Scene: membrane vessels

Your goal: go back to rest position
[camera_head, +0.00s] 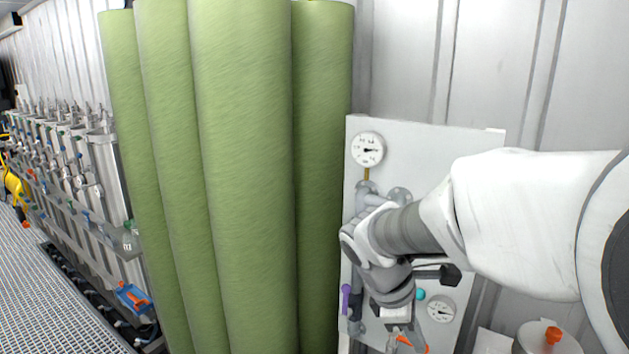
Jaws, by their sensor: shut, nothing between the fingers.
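My white and grey arm reaches in from the right edge, in front of a pale panel (425,140). My gripper (402,341) points downward at the bottom of the view, before the panel's lower part. It is small and partly cut off by the bottom edge; it appears shut, with nothing seen held in it. An orange piece (413,345) shows right beside the fingers; I cannot tell if they touch it.
The panel carries an upper gauge (367,149), a lower gauge (441,309), a purple handle (346,299) and a teal knob (420,294). Tall green cylinders (245,180) stand left of it. Metal vessels (108,165) line the far left beside grating floor (50,310). A white container (545,338) stands lower right.

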